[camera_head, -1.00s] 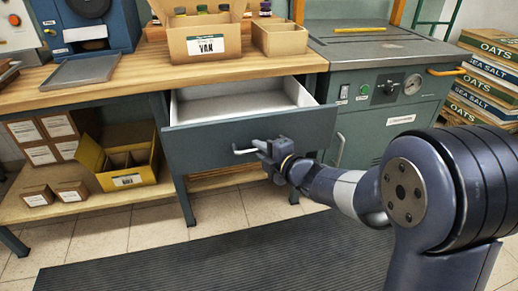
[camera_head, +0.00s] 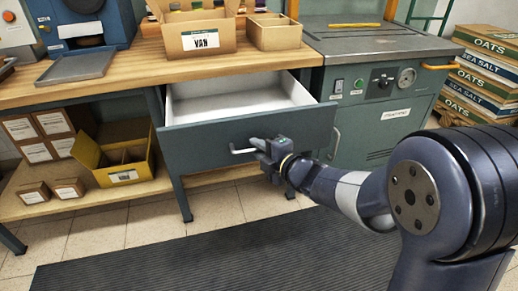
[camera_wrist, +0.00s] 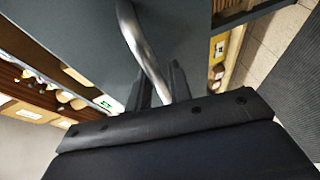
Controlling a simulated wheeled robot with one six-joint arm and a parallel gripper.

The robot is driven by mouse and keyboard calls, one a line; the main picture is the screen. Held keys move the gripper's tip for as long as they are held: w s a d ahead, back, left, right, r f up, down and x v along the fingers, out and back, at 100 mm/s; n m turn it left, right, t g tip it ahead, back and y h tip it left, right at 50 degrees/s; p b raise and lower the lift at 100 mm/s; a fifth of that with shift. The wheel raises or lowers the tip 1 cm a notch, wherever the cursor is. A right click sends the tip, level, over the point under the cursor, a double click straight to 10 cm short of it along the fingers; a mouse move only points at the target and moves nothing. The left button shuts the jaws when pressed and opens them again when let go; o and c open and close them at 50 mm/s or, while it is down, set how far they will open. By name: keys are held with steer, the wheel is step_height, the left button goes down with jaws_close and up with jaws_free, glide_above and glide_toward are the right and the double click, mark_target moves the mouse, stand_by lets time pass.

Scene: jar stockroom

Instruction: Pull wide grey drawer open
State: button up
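The wide grey drawer (camera_head: 200,146) hangs under the wooden bench and stands well open. Its white inside shows and looks empty. A pale bar handle (camera_head: 241,151) is on its front. My gripper (camera_head: 262,153) is at the right part of this handle, in front of the drawer face. In the wrist view the metal handle (camera_wrist: 141,42) runs down between the two dark fingers of my gripper (camera_wrist: 161,88), which are closed around it. The exact contact at the fingertips is partly hidden.
The wooden bench (camera_head: 110,84) carries a VAN box (camera_head: 203,40) and an open carton (camera_head: 274,36). A yellow bin (camera_head: 121,176) is on the lower shelf (camera_head: 90,203). A grey machine (camera_head: 390,118) stands right of the drawer. A dark ribbed mat (camera_head: 190,258) covers clear floor.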

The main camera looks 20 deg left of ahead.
steer(key=p+v, duration=0.2)
steer(key=v, duration=0.8)
steer(key=shift+s+d+p, duration=0.2)
steer(key=shift+d+p, duration=0.1)
steer(key=shift+p, duration=0.05)
steer(key=shift+r, duration=0.1)
steer(key=b+x, duration=0.2)
steer(key=x, duration=0.8)
steer(key=shift+a+b, duration=0.1)
steer(key=shift+b, duration=0.2)
steer(key=shift+w+a, duration=0.2)
steer(key=shift+a, duration=0.05)
steer(key=shift+w+a, duration=0.1)
steer(key=shift+w, duration=0.05)
